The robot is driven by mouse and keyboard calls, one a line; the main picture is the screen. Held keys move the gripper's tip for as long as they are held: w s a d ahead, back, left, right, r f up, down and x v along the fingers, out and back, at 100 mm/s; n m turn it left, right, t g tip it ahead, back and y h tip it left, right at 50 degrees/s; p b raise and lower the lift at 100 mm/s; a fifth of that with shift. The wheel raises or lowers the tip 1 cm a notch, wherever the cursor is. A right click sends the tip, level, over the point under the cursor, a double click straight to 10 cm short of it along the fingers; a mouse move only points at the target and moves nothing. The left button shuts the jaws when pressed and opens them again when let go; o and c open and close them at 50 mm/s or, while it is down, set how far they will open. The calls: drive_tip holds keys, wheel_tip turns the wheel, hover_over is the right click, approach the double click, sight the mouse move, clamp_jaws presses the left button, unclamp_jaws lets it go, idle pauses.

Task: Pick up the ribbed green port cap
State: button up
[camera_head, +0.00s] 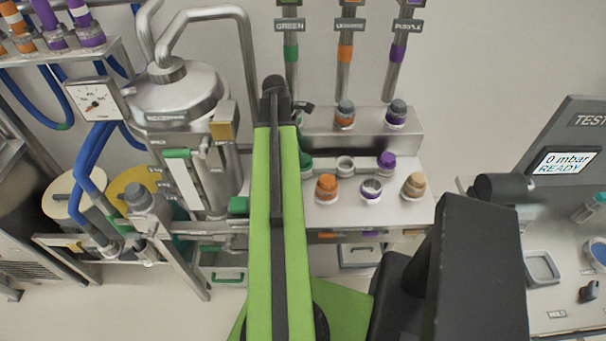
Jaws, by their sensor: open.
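A green cap-like piece (306,164) shows on the steel bench (423,207), just right of my green arm link. The link hides part of it, and I cannot tell whether it is ribbed. Near it are an orange cap (326,187), a purple cap (386,160), a tan cap (413,185), a white-and-purple piece (371,190) and a grey-white ring piece (345,165). My arm stretches up the middle of the picture. I can make out no gripper fingers, and nothing held shows.
A steel vessel (180,100) with pipes and blue hoses stands at left. Pipes labelled green, orange and purple come down to a raised block (415,137) behind the caps. A test station (567,162) reading "0 mbar READY" stands at right. My dark parts hide the lower right middle.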

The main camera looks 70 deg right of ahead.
drive_tip(key=b+x, duration=0.5)
drive_tip(key=shift+f, duration=0.2)
drive_tip(key=shift+r, duration=0.2)
clamp_jaws()
